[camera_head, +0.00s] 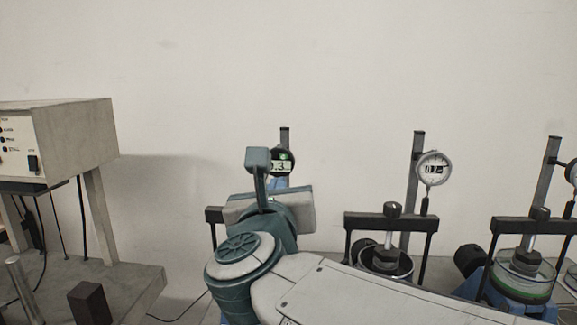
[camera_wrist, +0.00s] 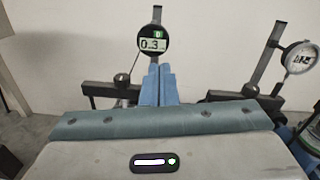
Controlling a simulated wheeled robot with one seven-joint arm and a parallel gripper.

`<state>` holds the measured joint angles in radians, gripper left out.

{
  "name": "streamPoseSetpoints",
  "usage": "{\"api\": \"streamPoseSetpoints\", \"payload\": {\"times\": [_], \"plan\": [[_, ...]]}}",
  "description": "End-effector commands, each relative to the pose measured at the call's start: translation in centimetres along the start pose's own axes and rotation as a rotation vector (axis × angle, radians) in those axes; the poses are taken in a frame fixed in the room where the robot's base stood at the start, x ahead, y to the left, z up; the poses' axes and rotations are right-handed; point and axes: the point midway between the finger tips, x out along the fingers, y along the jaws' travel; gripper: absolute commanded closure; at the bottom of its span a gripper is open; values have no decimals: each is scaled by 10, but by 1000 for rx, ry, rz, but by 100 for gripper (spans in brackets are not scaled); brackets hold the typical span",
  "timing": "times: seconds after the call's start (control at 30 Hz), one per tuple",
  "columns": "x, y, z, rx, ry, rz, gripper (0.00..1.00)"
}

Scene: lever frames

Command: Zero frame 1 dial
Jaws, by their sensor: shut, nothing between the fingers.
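A black round digital dial (camera_wrist: 142,46) on a dark post belongs to the leftmost lever frame (camera_wrist: 105,89). Its display reads about 0.3, with a small lit green spot above the digits. In the head view this dial (camera_head: 290,168) is partly covered by my arm. My gripper (camera_wrist: 159,68) has its blue fingers shut together and empty, with the tips appearing just below the dial face in the wrist view. I cannot tell whether they touch it. In the head view only a little blue of my gripper (camera_head: 278,184) shows below the dial.
A middle lever frame (camera_head: 390,222) with a white round dial (camera_head: 433,168) stands to the right. Another lever frame (camera_head: 535,226) with a glass cell (camera_head: 525,274) is at far right. A grey box (camera_head: 75,140) on legs stands at left. The wall behind is bare.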

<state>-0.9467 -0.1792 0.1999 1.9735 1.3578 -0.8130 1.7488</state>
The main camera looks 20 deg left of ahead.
Motion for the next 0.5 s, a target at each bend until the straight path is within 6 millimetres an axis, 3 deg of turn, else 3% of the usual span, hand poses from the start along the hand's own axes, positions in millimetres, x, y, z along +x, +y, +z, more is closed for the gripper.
{"api": "streamPoseSetpoints", "payload": {"times": [0.17,0.5], "plan": [[-9,9,1,147,23,-39,100],[-9,9,1,159,25,-46,100]]}}
